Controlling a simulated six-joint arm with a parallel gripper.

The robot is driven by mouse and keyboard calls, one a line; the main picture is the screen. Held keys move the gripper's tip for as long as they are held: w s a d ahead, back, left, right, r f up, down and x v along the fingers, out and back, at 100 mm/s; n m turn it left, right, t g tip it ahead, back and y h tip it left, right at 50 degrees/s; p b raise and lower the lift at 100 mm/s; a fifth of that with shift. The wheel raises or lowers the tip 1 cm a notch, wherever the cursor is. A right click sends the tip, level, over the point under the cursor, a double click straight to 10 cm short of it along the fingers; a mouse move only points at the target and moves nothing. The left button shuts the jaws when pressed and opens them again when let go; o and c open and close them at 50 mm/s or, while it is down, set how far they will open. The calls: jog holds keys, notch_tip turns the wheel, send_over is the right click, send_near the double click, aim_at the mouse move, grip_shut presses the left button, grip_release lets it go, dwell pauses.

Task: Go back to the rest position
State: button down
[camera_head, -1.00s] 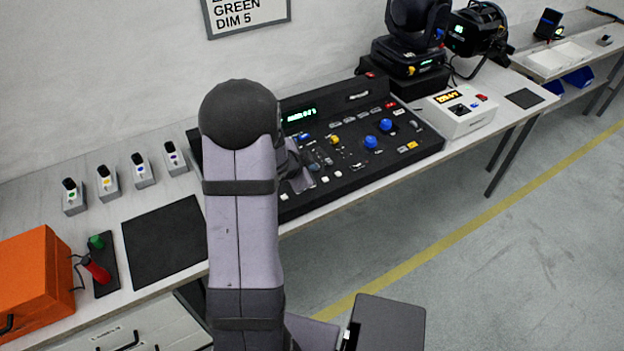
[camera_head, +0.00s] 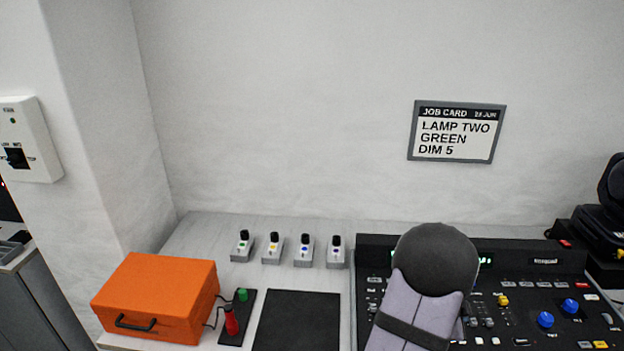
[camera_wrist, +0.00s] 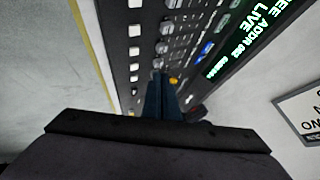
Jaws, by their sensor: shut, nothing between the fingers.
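My arm (camera_head: 420,300) rises in front of the left part of the black lighting console (camera_head: 535,285) in the head view and covers part of its controls and display. My gripper's fingers (camera_wrist: 162,98) show in the wrist view, together and empty, pointing over the console panel (camera_wrist: 190,30). Buttons and knobs lie around the fingertips; I cannot tell how far above the panel they are. The console's green display (camera_wrist: 245,40) reads "LIVE" at the upper right. The gripper's fingers are hidden in the head view.
A job card (camera_head: 457,132) on the wall reads "LAMP TWO GREEN DIM 5". Several small switch units (camera_head: 304,251) stand left of the console. An orange case (camera_head: 160,290), a red-handled device (camera_head: 232,320) and a black mat (camera_head: 298,322) lie in front. A moving-head lamp (camera_head: 603,218) is at right.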

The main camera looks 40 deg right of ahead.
jog(key=w+a+r+n+t+y, duration=0.1)
jog(key=w+a+n+t, duration=0.15)
jog(key=w+a, duration=0.4)
jog(key=w+a+n+t+y, duration=0.1)
jog(key=w+a+n+t, duration=0.2)
jog(key=w, duration=0.6)
jog(key=w+a+r+n+y, duration=0.15)
jog(key=w+a+n, duration=0.25)
jog(key=a, duration=0.4)
jog(key=w+a+n+y, duration=0.2)
jog(key=w+a+n, duration=0.1)
jog(key=w+a, duration=0.3)
jog(key=s+a+n+y, duration=0.25)
jog(key=a+n, duration=0.55)
jog(key=a, duration=1)
jog(key=s+a+n+g+y, duration=0.1)
jog(key=s+a+n+g, duration=0.3)
jog(key=s+a+n, duration=0.3)
jog(key=s+a, duration=0.3)
jog(key=shift+s+a+r+n, duration=0.15)
jog(key=shift+a+r+n, duration=0.05)
jog(key=shift+r+n, duration=0.15)
jog(key=shift+g, duration=0.25)
